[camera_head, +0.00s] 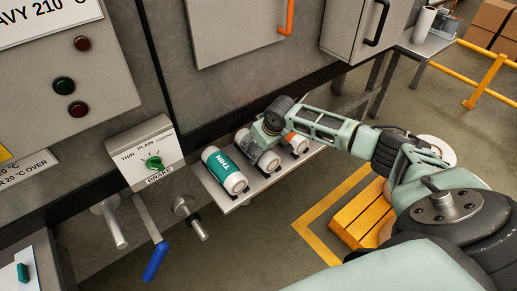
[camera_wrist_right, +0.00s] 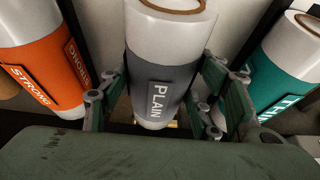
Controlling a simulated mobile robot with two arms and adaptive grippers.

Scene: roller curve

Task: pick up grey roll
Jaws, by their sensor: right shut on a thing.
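The grey roll with a PLAIN label (camera_wrist_right: 160,90) stands in the middle of the right wrist view, with white ends and a brown core. Fingers of my right gripper (camera_wrist_right: 158,100) press on both its sides. In the head view the gripper (camera_head: 264,146) comes down over the roll from above and hides much of it; its white end (camera_head: 269,161) shows between the teal and orange rolls. I cannot tell whether the roll touches the shelf. My left gripper is not in view.
The teal THIN roll (camera_head: 224,169) lies to the left on the grey shelf (camera_head: 238,203), and the orange STRONG roll (camera_wrist_right: 42,75) lies on the other side, both close by. A brake panel (camera_head: 146,153) and a blue-handled lever (camera_head: 155,262) are left of the shelf.

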